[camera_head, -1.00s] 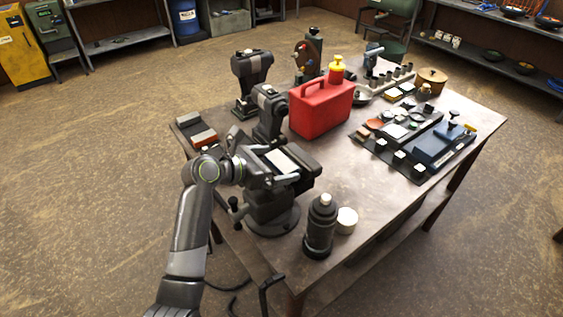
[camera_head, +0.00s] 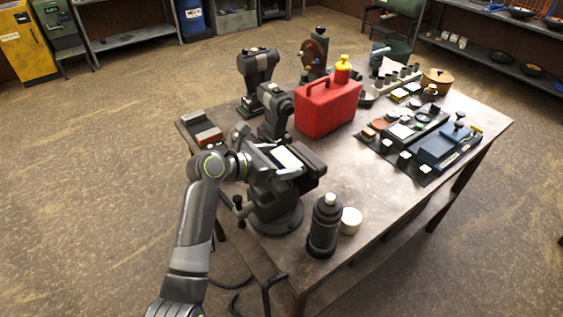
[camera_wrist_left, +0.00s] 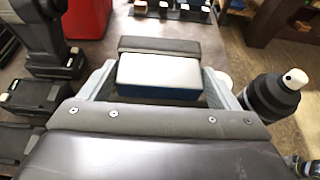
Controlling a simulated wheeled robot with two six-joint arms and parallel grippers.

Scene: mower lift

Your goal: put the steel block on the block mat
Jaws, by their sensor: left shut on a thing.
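The steel block (camera_head: 287,158) is a pale slab at the top of the dark bench vise (camera_head: 276,205). In the left wrist view the block (camera_wrist_left: 158,75) shows a pale top and a blue near side. My left gripper (camera_head: 268,158) is at the vise, shut on the block. Its light grey fingers show at either side of the block in the wrist view (camera_wrist_left: 160,82). A dark bar lies just beyond the block. The block's underside is hidden, so I cannot tell whether it rests on the vise. I cannot pick out the block mat with certainty. My right gripper is out of view.
A black bottle (camera_head: 324,228) and white round tub (camera_head: 350,220) stand near the vise. A red can (camera_head: 326,106) and dark presses stand behind. A dark mat (camera_head: 425,175) with white cubes lies right. A grey-and-red item (camera_head: 203,130) lies at the left edge.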

